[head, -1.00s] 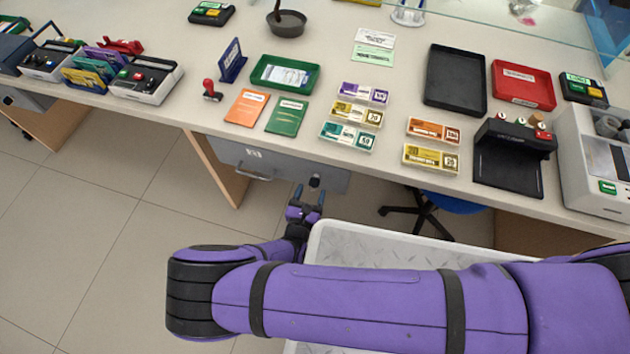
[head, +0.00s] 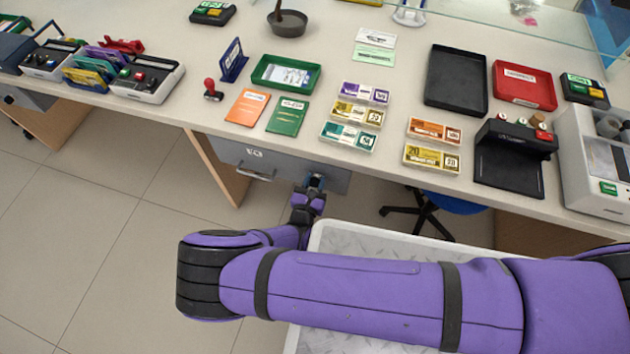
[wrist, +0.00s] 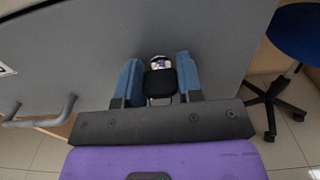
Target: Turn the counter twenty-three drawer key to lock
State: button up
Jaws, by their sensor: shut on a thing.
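The grey drawer front (head: 230,150) is under the counter, flush with it as far as I can see, with a bar handle (head: 258,175) and a small white label too small to read. In the wrist view, the drawer front (wrist: 90,45) fills the upper left, with the handle (wrist: 40,117) at left. The key's black head (wrist: 160,84) sits at a shiny round lock (wrist: 160,62). My gripper (wrist: 159,78) is shut on the key, with a blue finger on each side. In the head view, my gripper (head: 315,183) is against the drawer's right part and hides the key.
A white tray-like surface (head: 370,238) is just right of my gripper. A blue chair (head: 455,203) stands under the counter at right. A wooden side panel (head: 215,168) is left of the drawer. The counter top holds banknote packs, trays and booklets.

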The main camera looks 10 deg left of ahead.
jog(key=n, duration=0.4)
jog(key=shift+n, duration=0.4)
jog(key=n, duration=0.4)
jog(key=shift+a+n, duration=0.1)
jog(key=shift+n, duration=0.2)
jog(key=n, duration=0.4)
jog(key=shift+a+f, duration=0.1)
jog(key=shift+n, duration=2.1)
jog(key=o, duration=0.9)
jog(key=shift+o, duration=0.2)
